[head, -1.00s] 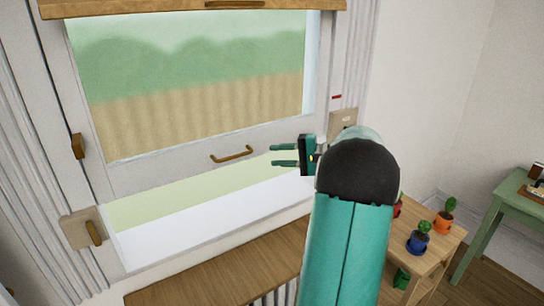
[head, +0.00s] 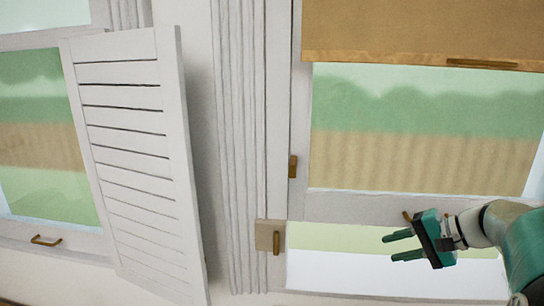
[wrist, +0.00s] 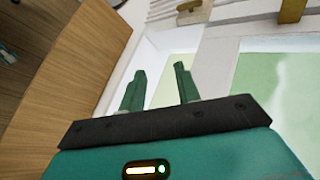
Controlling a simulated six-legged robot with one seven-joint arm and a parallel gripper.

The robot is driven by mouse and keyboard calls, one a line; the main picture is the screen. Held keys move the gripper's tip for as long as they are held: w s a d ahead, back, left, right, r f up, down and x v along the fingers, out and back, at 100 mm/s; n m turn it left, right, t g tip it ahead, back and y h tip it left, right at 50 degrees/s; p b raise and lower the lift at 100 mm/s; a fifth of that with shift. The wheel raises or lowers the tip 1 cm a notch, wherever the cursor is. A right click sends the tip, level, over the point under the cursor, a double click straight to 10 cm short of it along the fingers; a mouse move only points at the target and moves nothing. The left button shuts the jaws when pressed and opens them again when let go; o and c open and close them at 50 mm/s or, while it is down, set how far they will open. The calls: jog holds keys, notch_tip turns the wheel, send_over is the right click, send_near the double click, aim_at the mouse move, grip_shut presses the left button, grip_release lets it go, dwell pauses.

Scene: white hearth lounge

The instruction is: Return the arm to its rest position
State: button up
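My gripper (head: 396,246) is at the lower right of the head view, in front of the lower part of the right window. Its two green fingers point left and stand apart with nothing between them. In the wrist view the fingers (wrist: 160,85) also show apart and empty, with the window and its sill behind them. My teal and white arm comes in from the right edge of the head view.
A tan blind (head: 400,30) covers the top of the right window. A brass handle (head: 276,243) sits on a plate at the frame's left. A white louvred shutter (head: 135,160) stands open beside the left window. A wooden surface (wrist: 75,65) shows in the wrist view.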

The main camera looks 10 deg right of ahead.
jog(key=s+a+f+n+g+h, duration=0.1)
jog(key=s+a+n+h, duration=0.3)
jog(key=s+a, duration=0.4)
jog(key=s+a+f+n+h, duration=0.3)
jog(key=s+a+n, duration=0.2)
jog(key=s+a, duration=0.3)
jog(key=a, duration=0.4)
jog(key=shift+a+f+n+g+h, duration=0.15)
jog(key=shift+a+n+g+h, duration=0.2)
jog(key=shift+n+g+h, duration=0.05)
jog(key=shift+w+d, duration=0.1)
jog(key=shift+d, duration=0.1)
